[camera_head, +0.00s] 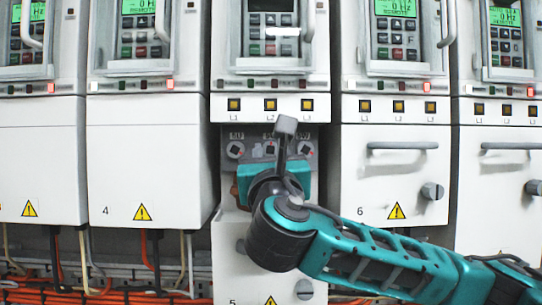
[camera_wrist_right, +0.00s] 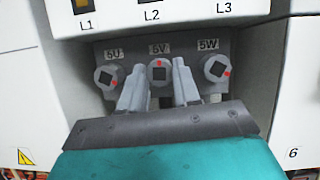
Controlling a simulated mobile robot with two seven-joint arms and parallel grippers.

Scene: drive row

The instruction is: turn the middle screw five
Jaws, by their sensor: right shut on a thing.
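The middle screw, labelled 5V (camera_wrist_right: 159,75), has a dark square socket and a red mark at its top. My right gripper (camera_wrist_right: 158,70) has one finger on each side of it and is shut on it in the wrist view. The left screw 5U (camera_wrist_right: 105,77) has its red mark at the lower right. The right screw 5W (camera_wrist_right: 216,69) has its mark at the right. In the head view my right gripper (camera_head: 285,130) reaches up in front of the grey terminal block and partly hides the middle screw. My left gripper is not in view.
Drive 5's lower cover (camera_head: 265,262) hangs below the opened bay. Closed covers of drive 4 (camera_head: 150,165) and drive 6 (camera_head: 385,185) flank it; drive 6 has a handle (camera_head: 402,146) and a knob (camera_head: 432,191). Cables (camera_head: 90,265) run below at left.

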